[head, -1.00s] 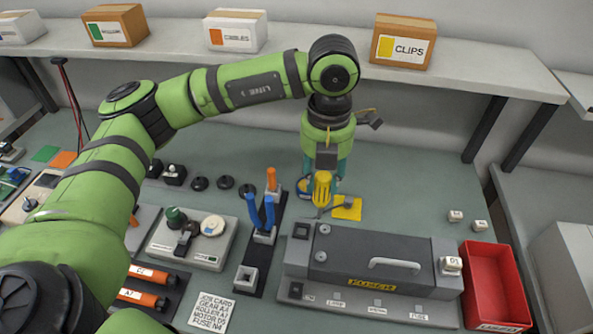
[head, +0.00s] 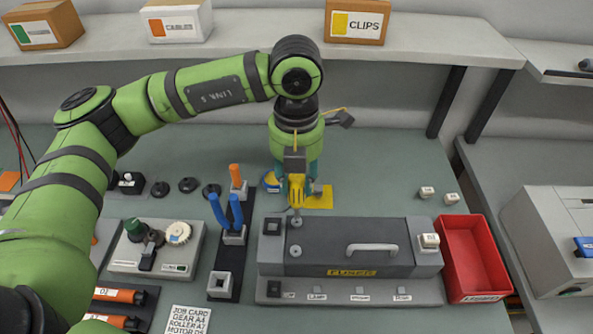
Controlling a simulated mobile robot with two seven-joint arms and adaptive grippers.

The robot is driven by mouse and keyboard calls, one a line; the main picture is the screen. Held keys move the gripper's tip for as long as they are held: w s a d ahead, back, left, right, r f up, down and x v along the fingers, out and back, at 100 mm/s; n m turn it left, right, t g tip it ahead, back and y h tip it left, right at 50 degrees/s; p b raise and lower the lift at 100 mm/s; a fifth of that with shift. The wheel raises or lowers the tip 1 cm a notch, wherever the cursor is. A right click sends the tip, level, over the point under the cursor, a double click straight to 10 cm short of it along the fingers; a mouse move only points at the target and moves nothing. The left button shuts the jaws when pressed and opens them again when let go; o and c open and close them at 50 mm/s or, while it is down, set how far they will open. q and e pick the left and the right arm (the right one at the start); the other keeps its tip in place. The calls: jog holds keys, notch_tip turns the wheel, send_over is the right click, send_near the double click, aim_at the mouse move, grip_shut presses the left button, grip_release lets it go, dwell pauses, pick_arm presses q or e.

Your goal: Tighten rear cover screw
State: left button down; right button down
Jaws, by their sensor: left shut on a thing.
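My left gripper (head: 297,182) is shut on a yellow-handled screwdriver (head: 297,192), held with its shaft pointing down. The shaft is over the rear screw (head: 296,223) near the back left edge of the grey fuser unit (head: 336,236). I cannot tell whether the tip touches the screw. A second round screw (head: 295,251) shows in front of it. The gripper fingers partly hide the handle. My right gripper is not in view.
A yellow pad (head: 320,198) and a blue-and-yellow round item lie behind the fuser. A rack with blue- and orange-handled tools (head: 232,225) stands close left. A red bin (head: 474,258) is at right. Two small white blocks lie behind it.

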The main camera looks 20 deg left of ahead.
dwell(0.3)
pick_arm(q)
jog(key=shift+f+n+b, duration=0.2)
jog(key=shift+n+b, duration=0.3)
jog(key=shift+n, duration=0.5)
jog(key=n+b, duration=0.1)
jog(key=n, duration=0.3)
jog(key=shift+r+n+b, duration=0.15)
jog(key=shift+n+b, duration=0.2)
jog(key=shift+n, duration=0.85)
jog(key=n+b, duration=0.1)
jog(key=n, duration=0.2)
jog(key=shift+n, duration=0.4)
jog(key=n, duration=0.2)
jog(key=shift+n, duration=0.3)
jog(key=shift+n+b, duration=0.3)
jog(key=shift+n, duration=0.3)
jog(key=shift+s, duration=0.1)
